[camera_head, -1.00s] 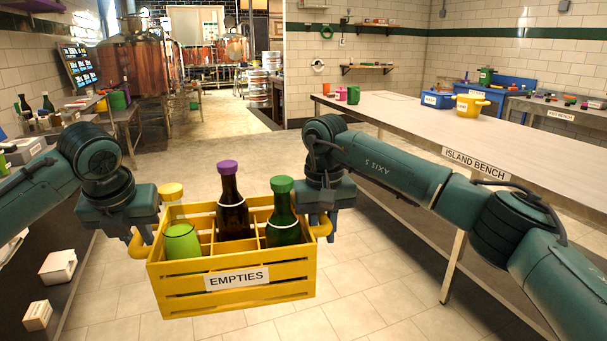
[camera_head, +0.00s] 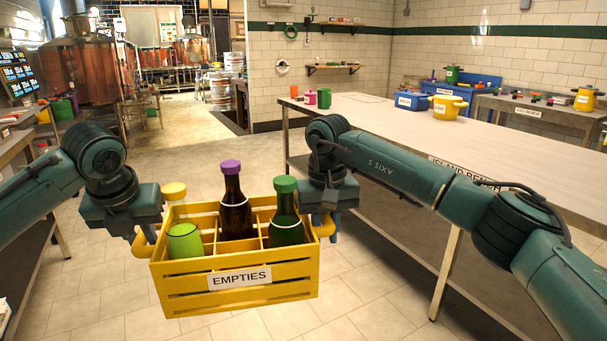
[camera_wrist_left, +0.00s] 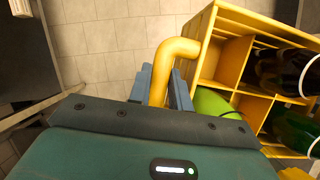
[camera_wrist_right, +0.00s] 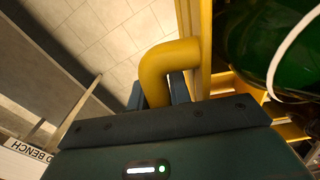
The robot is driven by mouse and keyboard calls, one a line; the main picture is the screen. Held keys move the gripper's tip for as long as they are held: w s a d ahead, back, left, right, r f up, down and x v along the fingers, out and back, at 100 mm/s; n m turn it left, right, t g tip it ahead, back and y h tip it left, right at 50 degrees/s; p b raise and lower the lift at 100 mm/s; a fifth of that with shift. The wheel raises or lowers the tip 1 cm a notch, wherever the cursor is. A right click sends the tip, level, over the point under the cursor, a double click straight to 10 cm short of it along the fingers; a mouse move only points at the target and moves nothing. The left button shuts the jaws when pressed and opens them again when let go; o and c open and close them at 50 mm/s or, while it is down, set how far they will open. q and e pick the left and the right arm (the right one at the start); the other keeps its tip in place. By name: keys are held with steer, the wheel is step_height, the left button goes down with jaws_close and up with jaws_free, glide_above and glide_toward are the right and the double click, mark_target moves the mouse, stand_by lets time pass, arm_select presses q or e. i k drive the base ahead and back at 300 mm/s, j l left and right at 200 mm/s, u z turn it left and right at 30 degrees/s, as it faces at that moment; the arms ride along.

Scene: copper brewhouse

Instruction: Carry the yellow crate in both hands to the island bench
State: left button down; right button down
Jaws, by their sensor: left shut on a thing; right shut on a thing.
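The yellow crate (camera_head: 190,293), labelled EMPTIES, hangs level above the tiled floor in the head view. It holds a green bottle with a yellow cap (camera_head: 184,241), a brown bottle with a purple cap (camera_head: 235,212) and a green bottle with a green cap (camera_head: 286,222). My left gripper (camera_head: 143,238) is shut on the crate's left handle (camera_wrist_left: 172,62). My right gripper (camera_head: 325,222) is shut on its right handle (camera_wrist_right: 163,68). The island bench (camera_head: 370,116) stands to the right, beyond my right arm, apart from the crate; my arm partly covers its label.
On the bench stand a blue bin (camera_head: 410,101), a yellow pot (camera_head: 447,107), and pink (camera_head: 310,97) and green (camera_head: 324,97) cups. A bench leg (camera_head: 446,275) stands right of the crate. A dark counter (camera_head: 25,240) lies left. Floor (camera_head: 170,160) ahead is clear.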

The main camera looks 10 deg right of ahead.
mark_target(511, 157)
steer(key=i+l+z, duration=0.15)
steer(key=i, duration=0.45)
steer(key=i+z, duration=0.15)
steer(key=i, duration=0.45)
steer(key=i+j+z, duration=0.15)
steer(key=i, duration=0.45)
steer(key=i+j+z, duration=0.15)
steer(key=i, duration=0.45)
steer(key=z, duration=1.45)
steer(key=i+z, duration=0.25)
steer(key=z, duration=0.15)
steer(key=i, duration=0.65)
